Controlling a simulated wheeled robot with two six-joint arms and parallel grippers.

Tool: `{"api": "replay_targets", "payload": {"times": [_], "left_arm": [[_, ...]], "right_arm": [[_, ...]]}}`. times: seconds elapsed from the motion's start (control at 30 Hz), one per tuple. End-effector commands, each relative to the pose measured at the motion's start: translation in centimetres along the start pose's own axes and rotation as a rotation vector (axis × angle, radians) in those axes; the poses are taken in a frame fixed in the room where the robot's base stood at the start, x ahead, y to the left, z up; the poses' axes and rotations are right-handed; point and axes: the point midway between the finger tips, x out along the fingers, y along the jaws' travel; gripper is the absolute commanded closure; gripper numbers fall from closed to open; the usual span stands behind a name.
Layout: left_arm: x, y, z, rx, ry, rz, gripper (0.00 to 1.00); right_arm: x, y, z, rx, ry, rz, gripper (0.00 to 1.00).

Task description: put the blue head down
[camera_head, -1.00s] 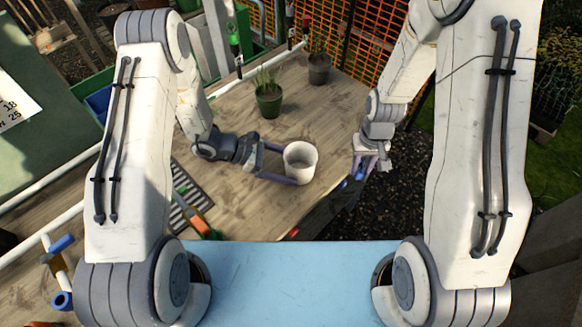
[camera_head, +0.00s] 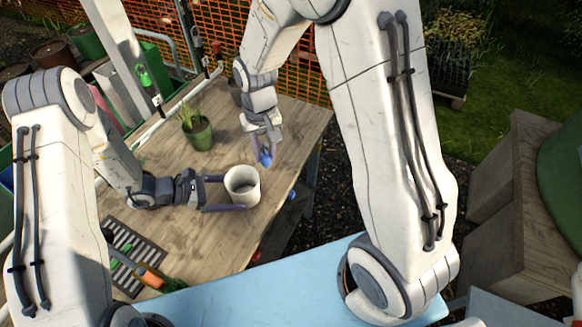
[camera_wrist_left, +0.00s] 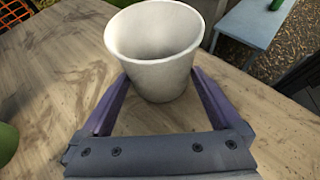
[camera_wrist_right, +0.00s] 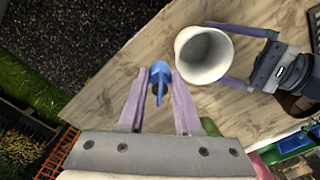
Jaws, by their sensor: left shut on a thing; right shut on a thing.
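The blue head (camera_head: 265,158) is a small blue piece with a thin stem, between the fingertips of my right gripper (camera_head: 262,148). In the right wrist view the blue head (camera_wrist_right: 159,78) sits between the purple fingers, over or near the table's edge. I cannot tell whether it touches the wood. My left gripper (camera_head: 226,194) is shut around the white pot (camera_head: 242,187), which stands upright on the table. In the left wrist view the pot (camera_wrist_left: 155,75) looks empty, with one finger on each side.
The wooden table (camera_head: 175,225) holds a green potted plant (camera_head: 197,130) behind the white pot, a dark slatted tray (camera_head: 128,250) and an orange-handled tool (camera_head: 150,279). Another small blue item (camera_head: 291,194) shows by the table's right edge. Bare wood lies between plant and pot.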

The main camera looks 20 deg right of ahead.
Motion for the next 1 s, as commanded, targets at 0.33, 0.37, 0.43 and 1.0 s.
{"api": "replay_targets", "payload": {"times": [0.33,0.37,0.43,1.0], "left_arm": [[0.0,0.0,0.0,0.0,0.0,0.0,0.33],[0.0,0.0,0.0,0.0,0.0,0.0,0.33],[0.0,0.0,0.0,0.0,0.0,0.0,0.33],[0.0,0.0,0.0,0.0,0.0,0.0,0.33]], "right_arm": [[-8.0,-6.7,1.1,-0.001,0.001,-0.001,1.0],[-8.2,-6.8,1.1,-0.001,0.001,-0.001,1.0],[-8.4,-7.0,1.3,0.001,-0.002,0.001,1.0],[-2.6,-7.0,1.4,0.002,-0.005,0.002,1.0]]}}
